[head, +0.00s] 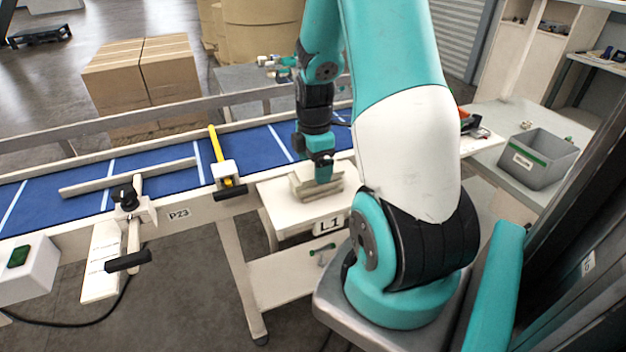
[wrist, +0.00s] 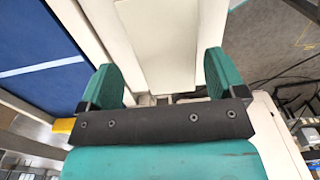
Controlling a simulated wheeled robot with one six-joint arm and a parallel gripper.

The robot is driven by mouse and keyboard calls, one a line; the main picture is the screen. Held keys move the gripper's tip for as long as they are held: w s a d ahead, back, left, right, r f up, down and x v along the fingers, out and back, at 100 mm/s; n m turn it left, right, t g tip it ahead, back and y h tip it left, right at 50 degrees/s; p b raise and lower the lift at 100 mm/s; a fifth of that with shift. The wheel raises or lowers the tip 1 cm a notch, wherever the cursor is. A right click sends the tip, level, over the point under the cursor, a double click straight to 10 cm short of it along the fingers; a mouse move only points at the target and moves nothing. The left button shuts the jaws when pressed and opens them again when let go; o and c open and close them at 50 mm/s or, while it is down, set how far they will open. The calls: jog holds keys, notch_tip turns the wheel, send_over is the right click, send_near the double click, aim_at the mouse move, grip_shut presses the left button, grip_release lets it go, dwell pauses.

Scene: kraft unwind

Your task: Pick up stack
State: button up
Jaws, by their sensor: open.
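A pale beige stack (head: 332,187) lies on top of the small white stand marked L1 (head: 290,217), beside the conveyor. My gripper (head: 321,172) points down at the stack, and its teal fingers overlap it in the head view. In the wrist view my gripper (wrist: 160,75) has its two fingers wide apart. A flat pale piece (wrist: 157,40), which looks like the stack, shows beyond and between the fingertips. Nothing is clamped. I cannot tell whether the fingers touch the stack, and part of it is hidden behind them.
The blue conveyor belt (head: 150,178) runs along the left, with a yellow-handled stop (head: 217,145) and a pale guide bar (head: 130,177). A grey bin (head: 538,160) stands on the table at right. Cardboard boxes (head: 145,75) stand behind the conveyor. Open floor lies in front.

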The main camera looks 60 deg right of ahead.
jog(key=shift+s+f+p, duration=0.15)
jog(key=shift+f+p, duration=0.5)
jog(key=shift+f, duration=1.5)
jog(key=c, duration=1.1)
jog(key=shift+o, duration=0.2)
jog(key=shift+r, duration=0.1)
